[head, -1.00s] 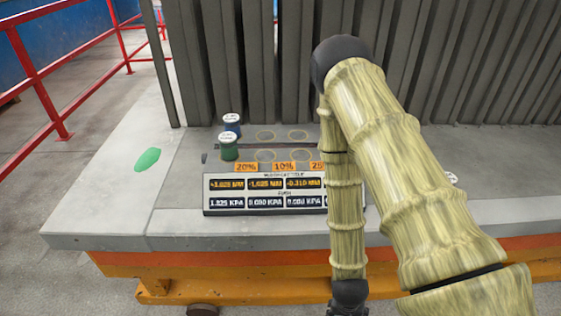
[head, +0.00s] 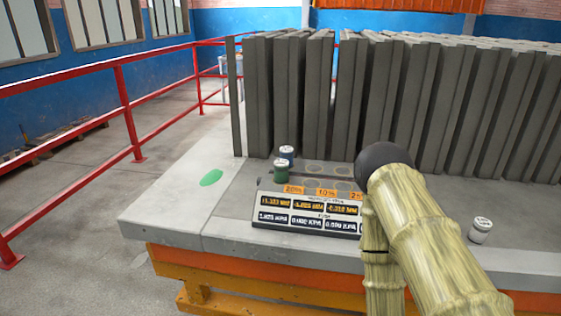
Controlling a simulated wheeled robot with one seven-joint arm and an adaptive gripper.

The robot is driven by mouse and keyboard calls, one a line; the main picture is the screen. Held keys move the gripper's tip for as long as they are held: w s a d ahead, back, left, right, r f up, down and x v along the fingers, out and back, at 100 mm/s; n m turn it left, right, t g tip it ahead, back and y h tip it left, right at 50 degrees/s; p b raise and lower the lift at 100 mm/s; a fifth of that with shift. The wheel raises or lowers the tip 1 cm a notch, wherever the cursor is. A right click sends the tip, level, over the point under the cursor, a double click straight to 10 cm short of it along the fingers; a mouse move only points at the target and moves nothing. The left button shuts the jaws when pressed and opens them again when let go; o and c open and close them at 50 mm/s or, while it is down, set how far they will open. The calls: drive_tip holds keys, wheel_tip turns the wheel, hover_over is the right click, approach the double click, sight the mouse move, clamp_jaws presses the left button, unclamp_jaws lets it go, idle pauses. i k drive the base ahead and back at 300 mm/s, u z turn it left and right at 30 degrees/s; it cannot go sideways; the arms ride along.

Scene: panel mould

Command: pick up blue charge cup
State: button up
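The blue charge cup (head: 287,153) with a white lid stands upright on the grey slab, at the left end of the marked rings. A green cup (head: 281,171) stands just in front of it and hides its lower part. My arm reaches up from the lower right in the head view and bends to the right of the cups. My gripper is not in view.
A display panel (head: 310,213) with number readouts stands in front of the rings. Upright grey panels (head: 330,90) stand behind the cups. A white cup (head: 480,230) stands at the right. A green patch (head: 211,178) marks the slab at the left. Red railing (head: 122,110) runs along the left.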

sight(286, 152)
drive_tip(key=u, duration=0.6)
drive_tip(key=i, duration=0.95)
drive_tip(key=z, duration=0.25)
